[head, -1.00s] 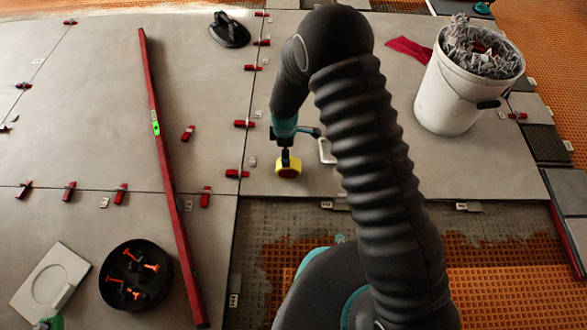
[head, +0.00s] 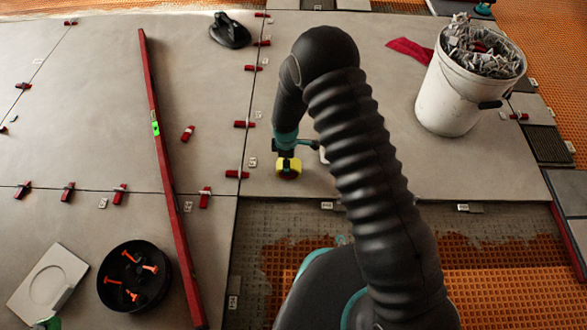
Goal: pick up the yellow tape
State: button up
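The yellow tape (head: 296,164) is a small measure with a dark red face towards me. It is on the grey tile right of the vertical joint, near the tile's front edge. My gripper (head: 287,163) points down at it from above, and its dark finger end overlaps the top of the tape. I cannot tell whether the fingers are around the tape or touching it. The finger gap is too small and hidden to read.
A long red level (head: 165,160) lies left of the tape. Several red wedges (head: 237,174) line the joints. A black bowl (head: 171,277) with orange pieces is at front left. A white bucket (head: 447,105) of clips stands right. Open orange-meshed floor (head: 500,290) lies in front.

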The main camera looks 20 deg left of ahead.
jog(key=c, duration=0.7)
